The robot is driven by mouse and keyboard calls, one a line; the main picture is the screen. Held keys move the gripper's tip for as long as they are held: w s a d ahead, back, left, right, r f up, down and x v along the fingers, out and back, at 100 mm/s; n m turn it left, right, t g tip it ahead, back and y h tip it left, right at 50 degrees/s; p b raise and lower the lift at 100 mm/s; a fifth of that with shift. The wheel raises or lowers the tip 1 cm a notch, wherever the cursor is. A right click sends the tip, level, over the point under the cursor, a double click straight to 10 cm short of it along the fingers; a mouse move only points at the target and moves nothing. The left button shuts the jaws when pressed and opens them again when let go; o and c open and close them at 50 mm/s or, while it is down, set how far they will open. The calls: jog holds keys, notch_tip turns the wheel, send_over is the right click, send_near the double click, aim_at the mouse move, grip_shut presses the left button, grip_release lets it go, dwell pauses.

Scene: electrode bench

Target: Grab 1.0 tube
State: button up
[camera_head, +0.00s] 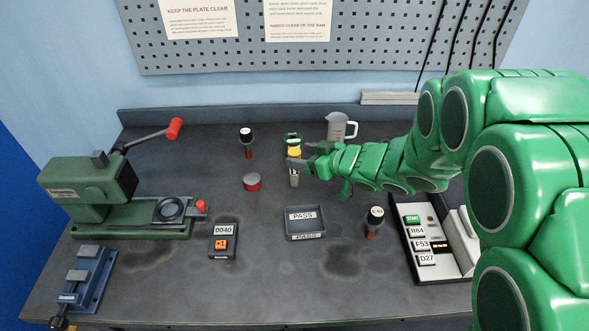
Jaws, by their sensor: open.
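A black-capped tube (246,138) with a small white label and a reddish-brown lower part stands upright at the back, left of my gripper. A similar tube (375,218) stands at the front right, beside the button panel. Its cap label is too small to read surely, and I cannot tell which tube is 1.0. My gripper (298,155) reaches in from the right over the bench middle and is open. A yellow and green object (293,143) shows by the fingers, partly hidden. A small silver cylinder (294,179) stands just below them; I cannot tell whether they touch.
A red round piece with a grey top (252,183) lies left of my gripper. A clear jug (341,126) stands behind my arm. A green press (95,190) fills the left.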

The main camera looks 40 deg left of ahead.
aim_at(290, 156)
jog(key=shift+s+f+x, duration=0.1)
jog(key=shift+s+x, duration=0.05)
jog(key=shift+x, duration=1.05)
jog(key=shift+s+f+x, duration=0.15)
jog(key=shift+x, duration=1.1)
jog(key=shift+d, duration=0.1)
jog(key=c, duration=1.2)
jog(key=shift+r, duration=0.15)
